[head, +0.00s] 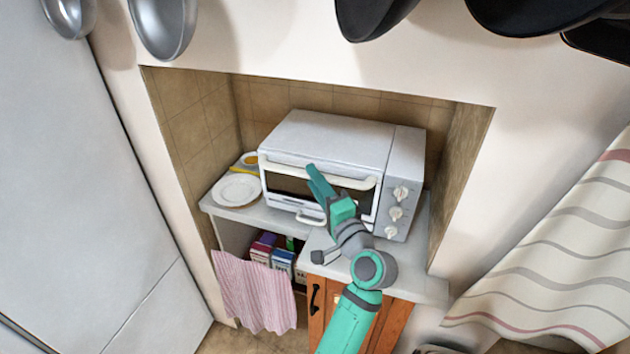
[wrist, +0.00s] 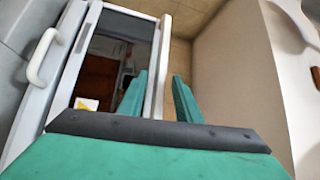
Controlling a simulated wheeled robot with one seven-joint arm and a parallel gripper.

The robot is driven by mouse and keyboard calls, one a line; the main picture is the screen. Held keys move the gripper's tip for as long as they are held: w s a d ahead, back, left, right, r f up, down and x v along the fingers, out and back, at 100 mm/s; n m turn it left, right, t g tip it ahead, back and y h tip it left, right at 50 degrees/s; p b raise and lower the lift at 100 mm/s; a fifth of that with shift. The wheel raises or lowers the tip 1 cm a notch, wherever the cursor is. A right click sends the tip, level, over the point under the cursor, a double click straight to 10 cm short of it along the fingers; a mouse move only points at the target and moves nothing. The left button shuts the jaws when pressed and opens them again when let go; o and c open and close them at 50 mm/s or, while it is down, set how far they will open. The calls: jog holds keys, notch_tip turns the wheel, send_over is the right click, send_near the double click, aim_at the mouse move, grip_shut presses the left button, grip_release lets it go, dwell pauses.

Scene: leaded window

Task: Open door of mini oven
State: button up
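The white mini oven (head: 330,140) stands in a tiled niche, and its dark-windowed door (head: 285,186) looks shut. The long white door handle (head: 275,167) runs along the door's top edge. My green gripper (head: 314,172) is in front of the door at the handle and hides part of both. In the wrist view the handle (wrist: 160,60) passes between the fingers of my gripper (wrist: 160,80). The fingers are apart, with a gap between the right finger and the handle. Contact on the left finger's side is unclear. The door glass (wrist: 128,28) shows left of the handle.
A smaller white handle (head: 308,218) sits low on the oven front. Knobs (head: 396,210) line its right side. A plate (head: 237,190) lies on the counter at left. A pink cloth (head: 255,292) hangs below. Pans (head: 365,15) hang overhead.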

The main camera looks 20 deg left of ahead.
jog(key=shift+w+a, duration=0.1)
jog(key=shift+w, duration=0.05)
grip_shut()
jog(key=shift+a+f, duration=0.1)
